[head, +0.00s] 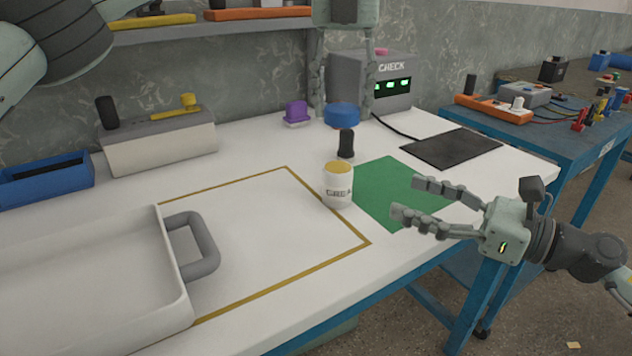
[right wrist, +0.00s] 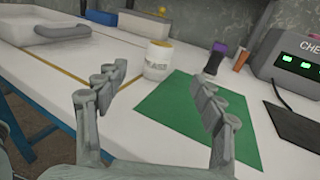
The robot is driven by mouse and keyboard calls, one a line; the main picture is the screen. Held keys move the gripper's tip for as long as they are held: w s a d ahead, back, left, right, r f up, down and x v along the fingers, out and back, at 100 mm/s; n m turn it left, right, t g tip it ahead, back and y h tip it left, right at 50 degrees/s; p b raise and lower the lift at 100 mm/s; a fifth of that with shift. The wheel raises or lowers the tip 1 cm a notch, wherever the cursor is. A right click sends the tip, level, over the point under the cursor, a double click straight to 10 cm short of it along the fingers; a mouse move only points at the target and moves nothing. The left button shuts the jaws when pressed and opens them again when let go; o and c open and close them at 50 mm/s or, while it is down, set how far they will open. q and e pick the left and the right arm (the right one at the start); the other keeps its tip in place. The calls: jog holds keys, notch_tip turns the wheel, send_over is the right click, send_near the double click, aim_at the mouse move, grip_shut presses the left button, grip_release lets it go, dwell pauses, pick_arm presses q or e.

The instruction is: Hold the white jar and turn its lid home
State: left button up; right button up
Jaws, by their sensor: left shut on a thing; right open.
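The white jar (head: 338,188) with dark lettering stands upright on the bench, at the right side of the yellow outline; its top shows yellow. It also stands upright in the right wrist view (right wrist: 157,62). My left gripper (head: 343,112) points down behind the jar, its fingers on either side of a blue round piece (head: 342,116), which looks like the lid, apart from the jar. Whether that piece touches the bench I cannot tell. My right gripper (head: 408,202) is open and empty, right of the jar over the green mat; its spread fingers show in the right wrist view (right wrist: 163,95).
A black cylinder (head: 346,143) stands just behind the jar, and a purple piece (head: 296,111) further back. The CHECK box (head: 398,84) is at the back. The green mat (head: 385,185) is bare. A white tray (head: 85,265) with a grey handle (head: 207,245) is at left.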

aim_at(351, 176)
jog(key=shift+w+a, duration=0.1)
jog(key=shift+a, duration=0.05)
dwell(0.3)
jog(key=x, duration=1.2)
grip_shut()
